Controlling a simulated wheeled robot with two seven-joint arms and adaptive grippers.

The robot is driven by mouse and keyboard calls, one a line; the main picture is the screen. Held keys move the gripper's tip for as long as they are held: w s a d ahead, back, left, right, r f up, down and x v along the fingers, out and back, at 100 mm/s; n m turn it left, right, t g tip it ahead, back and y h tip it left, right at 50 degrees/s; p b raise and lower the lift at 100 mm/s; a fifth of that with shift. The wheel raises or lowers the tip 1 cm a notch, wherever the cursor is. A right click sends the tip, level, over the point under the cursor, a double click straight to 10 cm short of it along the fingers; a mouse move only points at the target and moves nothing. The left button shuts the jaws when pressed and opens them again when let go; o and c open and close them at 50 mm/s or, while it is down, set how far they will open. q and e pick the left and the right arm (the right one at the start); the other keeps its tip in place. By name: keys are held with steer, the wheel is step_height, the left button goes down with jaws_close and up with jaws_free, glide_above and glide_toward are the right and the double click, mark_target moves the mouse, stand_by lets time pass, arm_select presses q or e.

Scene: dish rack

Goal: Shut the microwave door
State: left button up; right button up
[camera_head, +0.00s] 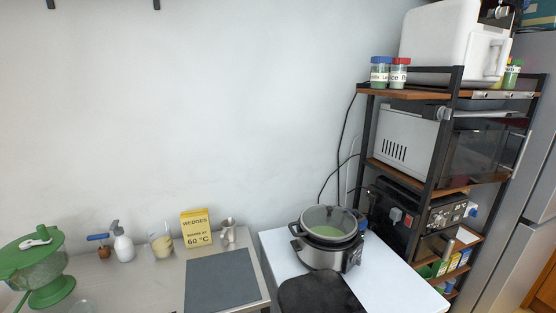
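The microwave (404,142) is a light grey box with black vent slots on its side. It stands on the middle shelf of the black metal rack at the right. Its dark see-through door (477,150) faces right and toward me, with a pale upright handle (521,150) near its right edge. A rack post crosses in front of the microwave. I cannot tell from this angle how far the door stands from the body. Neither of my grippers is in view.
A white appliance (452,40) and spice jars (380,73) stand on the shelf above. A black oven (420,215) sits below the microwave. A slow cooker (327,236) stands on the white table (390,285). A refrigerator (530,190) stands close at the right.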

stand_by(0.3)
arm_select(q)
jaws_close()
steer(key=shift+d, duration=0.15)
